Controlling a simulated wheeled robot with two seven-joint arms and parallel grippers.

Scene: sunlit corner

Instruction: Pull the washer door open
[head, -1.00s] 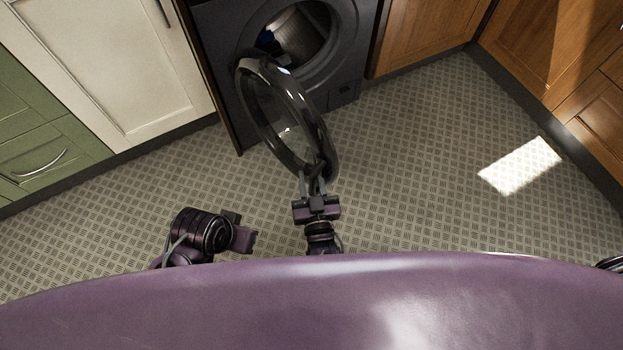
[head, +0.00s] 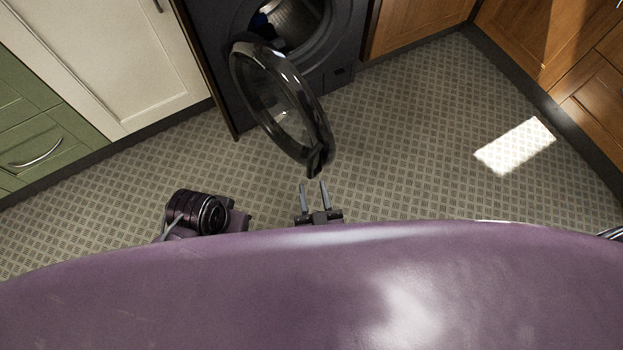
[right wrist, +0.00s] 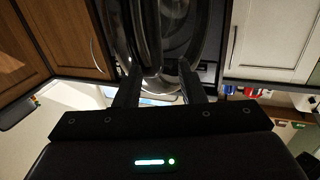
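The dark washer (head: 220,60) stands against the cabinets at the top of the head view. Its round door (head: 281,104), with a glossy dark rim and glass middle, stands swung wide open toward me. The drum opening behind it shows. My right gripper (head: 314,187) is open and empty, its two fingers pointing at the door's near edge with a small gap. In the right wrist view the door (right wrist: 146,35) shows beyond the spread fingers of the right gripper (right wrist: 159,82). My left gripper (head: 238,219) is low at the left, away from the door; its fingers cannot be made out.
A white cabinet (head: 105,60) and green drawers (head: 45,145) stand left of the washer. Wooden cabinets (head: 420,22) are on the right. The patterned floor (head: 400,150) is clear, with a bright sunlit patch (head: 515,146) at the right.

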